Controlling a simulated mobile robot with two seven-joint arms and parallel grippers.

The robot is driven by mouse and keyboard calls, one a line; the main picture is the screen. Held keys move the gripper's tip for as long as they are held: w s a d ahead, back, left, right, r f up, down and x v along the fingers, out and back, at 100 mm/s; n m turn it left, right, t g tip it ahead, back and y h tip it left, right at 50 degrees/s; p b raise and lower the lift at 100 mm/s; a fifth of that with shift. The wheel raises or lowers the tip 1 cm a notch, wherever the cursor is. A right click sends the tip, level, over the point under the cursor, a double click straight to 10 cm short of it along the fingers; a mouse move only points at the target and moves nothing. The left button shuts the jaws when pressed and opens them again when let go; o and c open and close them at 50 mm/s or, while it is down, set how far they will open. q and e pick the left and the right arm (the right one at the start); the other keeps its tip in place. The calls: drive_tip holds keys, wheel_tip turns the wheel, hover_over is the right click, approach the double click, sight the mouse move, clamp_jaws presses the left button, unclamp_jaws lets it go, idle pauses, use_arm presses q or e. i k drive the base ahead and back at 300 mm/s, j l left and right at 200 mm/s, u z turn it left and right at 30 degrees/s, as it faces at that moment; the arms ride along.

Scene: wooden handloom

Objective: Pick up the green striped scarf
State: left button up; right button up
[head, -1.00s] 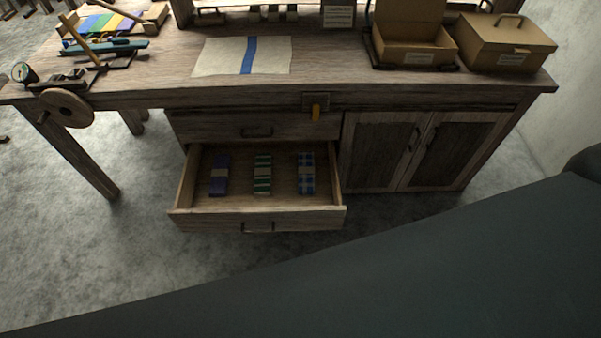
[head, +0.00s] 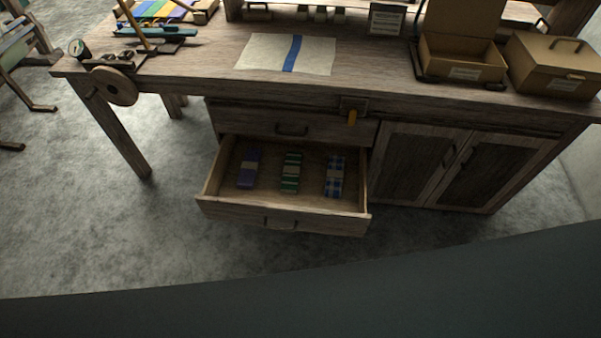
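The green striped scarf (head: 291,173) lies folded in the middle of the open lower drawer (head: 283,215), with a pale band around its middle. A purple scarf (head: 248,169) lies to its left and a blue checked scarf (head: 335,177) to its right, with gaps between them. Neither of my grippers is in the head view.
The wooden bench (head: 375,83) stands above the drawer, with a closed upper drawer (head: 290,127) and a closed cabinet (head: 462,168) at the right. An open box (head: 462,62) and a closed box (head: 555,68) stand on top. A large dark surface fills the bottom.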

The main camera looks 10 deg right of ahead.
sight(292, 168)
drive_tip(key=i+l+z, duration=0.1)
drive_tip(key=i+z, duration=0.6)
drive_tip(key=z, duration=0.25)
drive_tip(key=i+l, duration=0.1)
